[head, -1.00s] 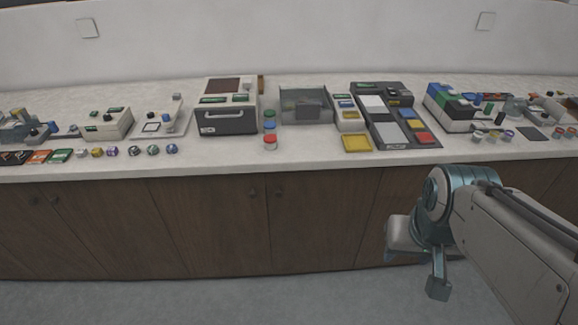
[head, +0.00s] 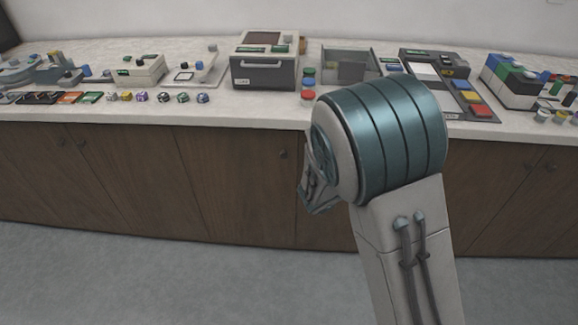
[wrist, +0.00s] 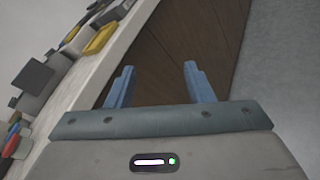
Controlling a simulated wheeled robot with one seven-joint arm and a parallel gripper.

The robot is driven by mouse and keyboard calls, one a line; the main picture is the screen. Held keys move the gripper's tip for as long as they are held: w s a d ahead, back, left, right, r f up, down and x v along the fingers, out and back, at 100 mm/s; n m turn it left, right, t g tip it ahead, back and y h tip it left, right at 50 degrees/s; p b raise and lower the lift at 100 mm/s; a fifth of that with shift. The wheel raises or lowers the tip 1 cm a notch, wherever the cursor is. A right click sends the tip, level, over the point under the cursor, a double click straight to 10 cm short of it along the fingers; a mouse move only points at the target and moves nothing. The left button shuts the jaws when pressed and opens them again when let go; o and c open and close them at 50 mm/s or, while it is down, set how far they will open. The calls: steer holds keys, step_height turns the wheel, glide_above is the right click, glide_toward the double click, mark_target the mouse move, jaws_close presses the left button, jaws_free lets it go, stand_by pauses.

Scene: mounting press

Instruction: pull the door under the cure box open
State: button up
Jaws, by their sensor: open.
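The cure box (head: 264,76) is a pale box with a dark, handled front, standing on the counter left of centre in the head view. Under it is a brown wooden cabinet door (head: 238,185), closed, with a small dark round knob (head: 283,154) near its upper right. My gripper (wrist: 159,84) is open and empty in the wrist view, its two blue fingers apart in front of brown cabinet wood. In the head view my arm hides most of the gripper; part of the hand shows just right of the knob, apart from it in the picture.
The pale counter edge (head: 150,117) runs above the doors. Red, green and blue jars (head: 308,86) stand beside the box. In the wrist view a yellow tray (wrist: 100,38) lies on the counter at left. The grey floor (head: 150,285) before the cabinets is clear.

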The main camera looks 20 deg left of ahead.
steer(key=w+a+f+n+t+y+b, duration=0.2)
steer(key=a+f+n+t+y, duration=0.35)
steer(key=a, duration=0.65)
steer(key=n+y+b, duration=0.2)
steer(key=n+y, duration=0.6)
steer(key=n, duration=0.3)
glide_toward(283, 157)
steer(key=b+x, duration=0.1)
steer(key=x, duration=0.8)
steer(key=shift+d, duration=0.1)
jaws_close()
steer(key=shift+s, duration=0.1)
